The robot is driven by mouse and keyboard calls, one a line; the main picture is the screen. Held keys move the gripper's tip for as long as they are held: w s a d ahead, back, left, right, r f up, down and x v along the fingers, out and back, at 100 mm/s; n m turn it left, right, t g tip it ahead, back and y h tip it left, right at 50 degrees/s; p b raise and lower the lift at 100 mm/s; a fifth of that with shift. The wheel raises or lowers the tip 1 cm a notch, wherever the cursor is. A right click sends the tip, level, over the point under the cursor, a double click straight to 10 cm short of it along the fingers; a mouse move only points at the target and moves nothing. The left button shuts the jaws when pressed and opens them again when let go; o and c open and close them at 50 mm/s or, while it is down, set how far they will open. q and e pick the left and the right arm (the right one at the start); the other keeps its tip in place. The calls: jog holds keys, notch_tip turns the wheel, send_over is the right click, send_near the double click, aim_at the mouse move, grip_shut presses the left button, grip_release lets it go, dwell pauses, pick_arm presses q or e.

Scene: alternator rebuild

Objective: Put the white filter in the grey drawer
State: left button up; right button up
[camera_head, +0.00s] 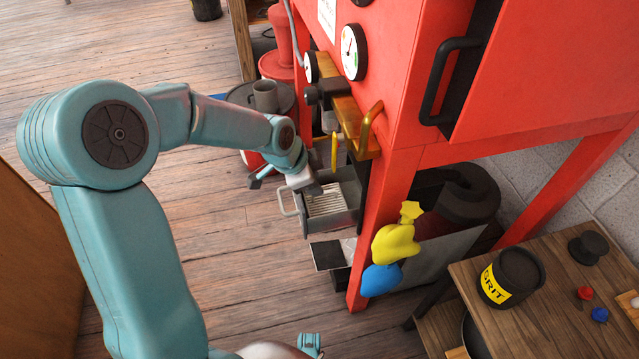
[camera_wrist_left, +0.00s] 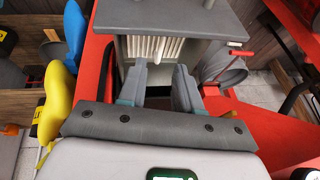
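The white filter (camera_head: 326,202), a pleated block, lies inside the grey drawer (camera_head: 342,220), which is pulled out below the red cabinet. In the left wrist view the filter's pleats (camera_wrist_left: 150,46) show inside the grey drawer walls (camera_wrist_left: 120,18). My left gripper (camera_head: 308,186) hangs over the drawer beside the filter. In the wrist view its two fingers (camera_wrist_left: 160,72) are apart, in front of the filter, with nothing visibly clamped between them. The filter's lower part is hidden by the drawer.
The red cabinet (camera_head: 395,150) carries gauges and a brass bar above the drawer. Yellow and blue objects (camera_head: 390,250) hang at its front leg. A wooden table (camera_head: 540,310) with a black grit pot (camera_head: 511,277) stands at right. Wooden floor is open at left.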

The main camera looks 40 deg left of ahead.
pick_arm(q)
jog(key=p+v, duration=0.1)
jog(key=v, duration=0.5)
jog(key=shift+s, duration=0.1)
dwell(0.4)
